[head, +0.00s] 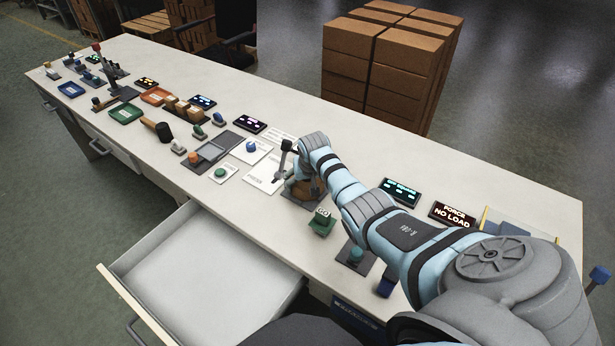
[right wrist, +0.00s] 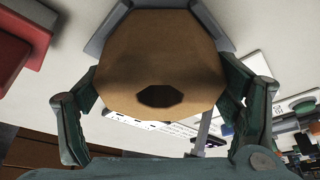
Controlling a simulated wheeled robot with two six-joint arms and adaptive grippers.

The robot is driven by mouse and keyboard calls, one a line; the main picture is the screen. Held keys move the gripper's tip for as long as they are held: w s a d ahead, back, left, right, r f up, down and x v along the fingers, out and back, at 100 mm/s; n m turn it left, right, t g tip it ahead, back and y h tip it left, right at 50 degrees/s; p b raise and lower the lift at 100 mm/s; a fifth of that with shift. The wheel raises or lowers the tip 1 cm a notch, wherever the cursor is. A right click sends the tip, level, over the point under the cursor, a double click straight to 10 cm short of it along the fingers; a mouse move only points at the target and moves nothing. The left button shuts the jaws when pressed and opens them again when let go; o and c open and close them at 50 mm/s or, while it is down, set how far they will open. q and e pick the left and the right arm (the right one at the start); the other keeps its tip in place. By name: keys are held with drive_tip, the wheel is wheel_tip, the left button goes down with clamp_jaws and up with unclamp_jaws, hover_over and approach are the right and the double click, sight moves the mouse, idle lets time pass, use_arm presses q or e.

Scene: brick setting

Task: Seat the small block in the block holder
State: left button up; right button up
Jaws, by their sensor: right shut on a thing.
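My right gripper (head: 302,180) is low over the table's front half. In the right wrist view its dark green fingers (right wrist: 160,62) stand on either side of a brown faceted block (right wrist: 160,45) and are shut on it. The block has a dark many-sided opening in the face toward the camera. The block (head: 307,190) shows only in part in the head view, over or on a dark plate (head: 298,203); I cannot tell whether they touch. I cannot pick out the block holder for certain. My left gripper is not in view.
A green box-like device (head: 321,224) stands just in front of the right gripper. A grey tray (head: 213,157), white cards (head: 262,180) and several tools lie to the left. Lit displays (head: 401,190) stand behind my right arm. An open drawer (head: 200,270) juts from the table front.

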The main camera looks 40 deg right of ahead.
drive_tip(key=shift+f+b, duration=0.3)
drive_tip(key=shift+f, duration=0.15)
drive_tip(key=o, duration=1.6)
wheel_tip(320, 180, up, 8)
drive_tip(key=p, duration=0.8)
drive_tip(key=shift+r+p, duration=0.1)
drive_tip(key=shift+p, duration=0.2)
